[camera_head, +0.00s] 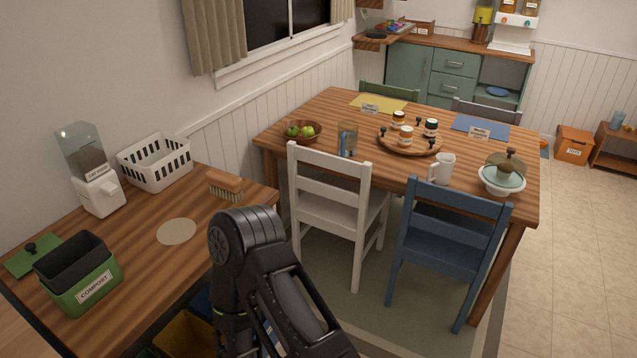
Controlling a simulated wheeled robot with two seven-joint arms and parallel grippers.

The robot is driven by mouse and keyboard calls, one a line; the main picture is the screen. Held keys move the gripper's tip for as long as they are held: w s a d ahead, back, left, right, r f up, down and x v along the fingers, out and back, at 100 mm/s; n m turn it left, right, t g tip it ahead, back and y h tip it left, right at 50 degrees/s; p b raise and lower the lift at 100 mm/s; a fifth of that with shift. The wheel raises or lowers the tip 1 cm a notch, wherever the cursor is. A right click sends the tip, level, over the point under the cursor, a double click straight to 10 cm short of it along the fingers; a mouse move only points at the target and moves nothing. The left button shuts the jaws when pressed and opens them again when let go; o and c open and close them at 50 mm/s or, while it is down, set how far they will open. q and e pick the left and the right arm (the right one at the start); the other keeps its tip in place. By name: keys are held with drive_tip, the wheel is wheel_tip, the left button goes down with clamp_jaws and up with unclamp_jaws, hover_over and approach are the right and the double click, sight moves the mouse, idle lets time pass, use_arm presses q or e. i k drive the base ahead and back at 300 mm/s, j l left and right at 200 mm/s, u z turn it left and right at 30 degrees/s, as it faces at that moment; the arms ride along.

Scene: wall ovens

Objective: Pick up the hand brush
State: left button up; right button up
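The hand brush (226,184) has an orange-brown wooden back and pale bristles. It lies near the back right corner of the wooden counter (150,262), close to the wall. One of my black arms rises from the bottom edge, with its bent joint just in front of and below the brush in the picture. There is a visible gap between the arm and the brush. Neither of my grippers shows, so I cannot see whether they are open or shut.
A white basket (155,162), a cat food dispenser (94,178), a green compost bin (82,278) and a round beige mat (177,231) share the counter. The dining table (365,178) stands right, with a white chair (335,205) and a blue chair (448,240) before it.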

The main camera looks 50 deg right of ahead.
sight(230, 187)
drive_tip(key=k+z, duration=0.1)
drive_tip(key=z, duration=1.05)
drive_tip(key=l+u, duration=0.1)
drive_tip(key=u, duration=0.3)
drive_tip(key=i+l+u, duration=0.1)
drive_tip(key=u, duration=0.25)
drive_tip(key=l+u, duration=0.15)
drive_tip(key=u, duration=0.25)
drive_tip(key=l+u, duration=0.15)
drive_tip(key=u, duration=0.25)
drive_tip(key=l+u, duration=0.15)
drive_tip(key=l, duration=0.25)
drive_tip(key=k+l+u, duration=0.15)
drive_tip(key=l, duration=0.3)
drive_tip(key=l+u, duration=0.15)
drive_tip(key=l, duration=0.25)
drive_tip(key=k+l+u, duration=0.1)
drive_tip(key=l, duration=0.3)
